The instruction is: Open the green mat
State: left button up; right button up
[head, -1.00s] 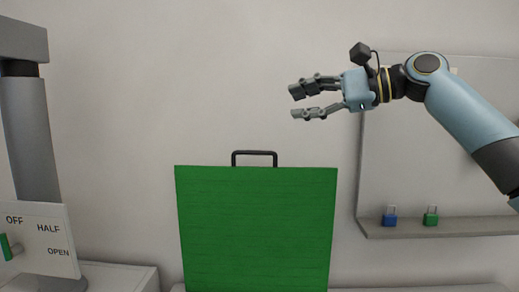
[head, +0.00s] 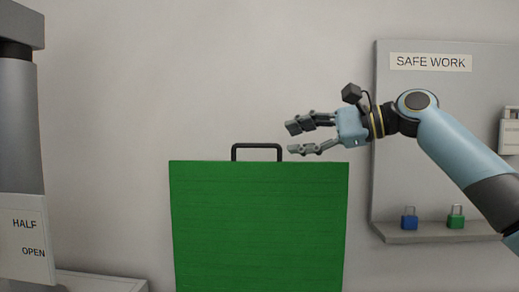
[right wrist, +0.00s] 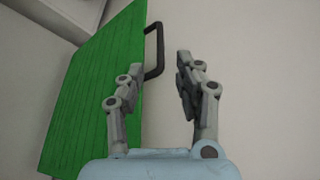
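The green mat (head: 258,225) is a flat upright panel in the middle of the head view. A dark handle (head: 257,146) stands on its top edge. My right gripper (head: 290,138) is open and empty, just right of the handle and above the mat's top edge. In the right wrist view the green mat (right wrist: 90,90) is at the left, and the handle (right wrist: 158,50) shows beyond the open fingers (right wrist: 158,60), apart from them as far as I can tell. My left gripper is not in view.
A grey board with a "SAFE WORK" label (head: 431,62) is on the right wall. Its shelf (head: 425,237) holds a blue padlock (head: 409,219) and a green padlock (head: 455,218).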

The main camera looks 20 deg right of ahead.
aim_at(261, 144)
jog(key=p+x, duration=0.2)
jog(key=x, duration=0.7)
grip_shut()
